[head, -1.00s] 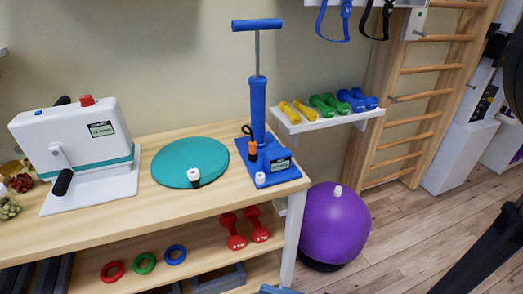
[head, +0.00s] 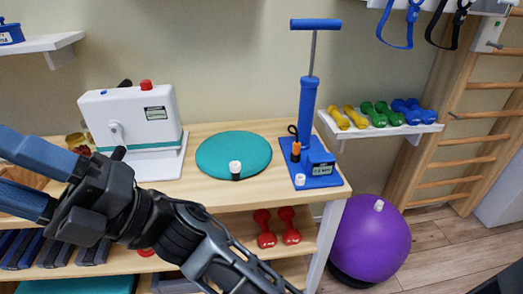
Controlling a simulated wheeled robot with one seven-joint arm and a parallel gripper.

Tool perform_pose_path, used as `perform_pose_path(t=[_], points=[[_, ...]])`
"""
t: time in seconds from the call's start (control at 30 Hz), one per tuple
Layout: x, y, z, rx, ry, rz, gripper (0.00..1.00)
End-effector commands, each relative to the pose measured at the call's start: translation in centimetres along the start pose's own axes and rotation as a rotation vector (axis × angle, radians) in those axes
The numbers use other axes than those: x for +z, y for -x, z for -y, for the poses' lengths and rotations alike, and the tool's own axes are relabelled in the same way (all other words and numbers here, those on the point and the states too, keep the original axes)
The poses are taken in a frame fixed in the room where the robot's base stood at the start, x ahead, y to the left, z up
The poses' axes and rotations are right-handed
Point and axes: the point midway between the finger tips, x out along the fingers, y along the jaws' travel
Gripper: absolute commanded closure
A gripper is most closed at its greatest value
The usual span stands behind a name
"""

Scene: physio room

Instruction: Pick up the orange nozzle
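The orange nozzle (head: 296,148) is small and upright, with a dark lower part. It stands at the front left of the blue floor pump (head: 308,105), by the pump's blue base (head: 322,181) on the wooden bench. My gripper (head: 18,172) is at the left edge of the head view, far to the left of the nozzle. Its two blue fingers are apart, with nothing seen between them. The fingertips run to or past the picture's edge.
On the bench (head: 215,202) are a teal disc (head: 215,150), a black-and-white capped piece (head: 235,172) and a white machine (head: 130,115). A white cap (head: 300,180) sits on the pump base. Dumbbells fill a wall shelf (head: 385,130); a purple ball (head: 370,240) is at right.

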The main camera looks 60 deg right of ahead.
Motion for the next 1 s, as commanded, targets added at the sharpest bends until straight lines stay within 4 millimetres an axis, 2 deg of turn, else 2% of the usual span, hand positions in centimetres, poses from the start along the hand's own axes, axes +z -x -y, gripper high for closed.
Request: perform_pose_path(t=[0.1, 0.23, 0.37, 0.47, 0.57, 0.63, 0.77, 0.87, 0.9, 0.97, 1.0], points=[[1.3, -0.9, 1.1, -0.1, 0.157, -0.165, 0.44], [2.9, -0.2, 3.0, -0.235, 0.314, -0.343, 0.44], [5.2, 2.2, 5.0, -0.399, 0.457, -0.519, 0.44], [7.6, 5.2, 6.2, -0.543, 0.553, -0.652, 0.44], [10.7, 9.4, 6.9, -0.706, 0.633, -0.782, 0.44], [13.2, 12.9, 6.8, -0.829, 0.679, -0.871, 0.44], [18.2, 20.6, 5.0, -1.079, 0.733, -1.03, 0.44], [22.2, 27.1, 1.9, -1.288, 0.741, -1.145, 0.44], [23.7, 29.9, 0.1, -1.374, 0.735, -1.189, 0.44], [25.8, 33.8, -2.8, -1.503, 0.718, -1.249, 0.44], [27.0, 36.3, -5.0, -1.584, 0.701, -1.285, 0.44]])
